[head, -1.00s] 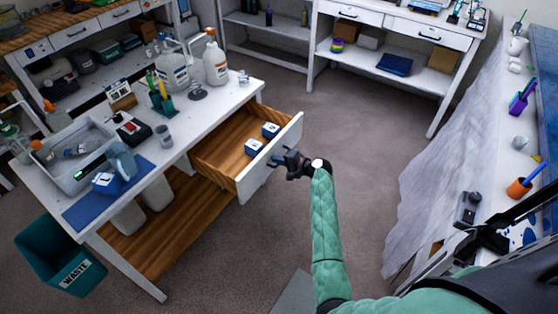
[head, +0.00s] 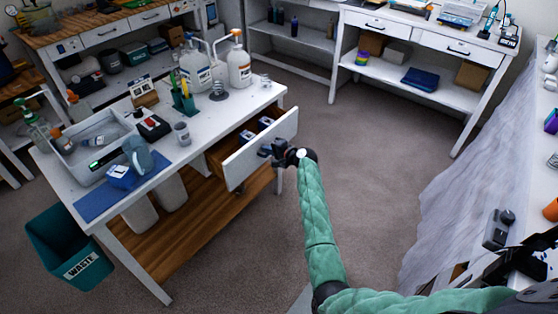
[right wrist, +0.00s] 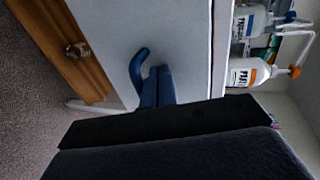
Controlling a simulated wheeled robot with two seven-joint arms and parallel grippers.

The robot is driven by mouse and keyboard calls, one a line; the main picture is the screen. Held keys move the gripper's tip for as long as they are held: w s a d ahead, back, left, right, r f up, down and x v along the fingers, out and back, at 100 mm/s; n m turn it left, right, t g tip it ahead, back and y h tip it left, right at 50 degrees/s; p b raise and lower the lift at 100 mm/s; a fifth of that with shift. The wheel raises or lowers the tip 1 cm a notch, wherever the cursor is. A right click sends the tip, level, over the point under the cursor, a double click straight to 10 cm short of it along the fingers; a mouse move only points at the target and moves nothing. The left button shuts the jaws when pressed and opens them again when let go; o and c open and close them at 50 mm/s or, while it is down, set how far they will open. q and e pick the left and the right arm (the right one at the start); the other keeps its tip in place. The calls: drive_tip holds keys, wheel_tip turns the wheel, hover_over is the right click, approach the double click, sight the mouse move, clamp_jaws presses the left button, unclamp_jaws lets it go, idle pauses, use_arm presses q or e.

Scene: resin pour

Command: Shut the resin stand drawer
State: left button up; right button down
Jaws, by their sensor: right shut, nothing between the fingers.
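The resin stand (head: 232,107) is a white table with a wooden lower shelf. Its drawer (head: 254,158) has a white front and a wooden inside, and stands partly open toward the right. Small blue-and-white boxes (head: 246,136) lie inside it. My right gripper (head: 270,151) is shut and empty, at the outer face of the drawer front. In the right wrist view the shut fingers (right wrist: 155,85) are at the white drawer front (right wrist: 170,35), beside a curved dark blue handle (right wrist: 138,68). I cannot tell whether they touch it. My left gripper is not in view.
Pump bottles (head: 239,66), a grey tub (head: 95,145) and a blue mat (head: 95,204) are on the stand top. A teal waste bin (head: 68,248) stands at its left. Open floor (head: 375,150) lies right of the drawer. A draped table runs along the right.

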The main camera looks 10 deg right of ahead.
sight(261, 145)
drive_tip(key=w+a, duration=0.1)
drive_tip(key=w+a+b, duration=0.1)
drive_tip(key=w, duration=0.1)
drive_tip(key=shift+w+a+f+b, duration=0.1)
drive_tip(key=shift+w+a+b, duration=0.2)
drive_tip(key=shift+a, duration=0.1)
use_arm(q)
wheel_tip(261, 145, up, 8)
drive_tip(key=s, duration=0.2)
use_arm(e)
drive_tip(key=shift+w+a, duration=0.25)
drive_tip(key=w+a+b, duration=0.1)
drive_tip(key=w+a, duration=0.1)
drive_tip(key=w+a+b, duration=0.2)
drive_tip(key=w, duration=0.1)
drive_tip(key=shift+w, duration=0.1)
drive_tip(key=shift+w+a+b, duration=0.2)
drive_tip(key=shift+w+b, duration=0.05)
drive_tip(key=shift+b, duration=0.05)
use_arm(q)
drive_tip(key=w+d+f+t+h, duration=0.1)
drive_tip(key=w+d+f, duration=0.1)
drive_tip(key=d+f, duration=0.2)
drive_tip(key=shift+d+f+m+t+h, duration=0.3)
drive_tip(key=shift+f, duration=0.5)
use_arm(e)
drive_tip(key=shift+r, duration=0.35)
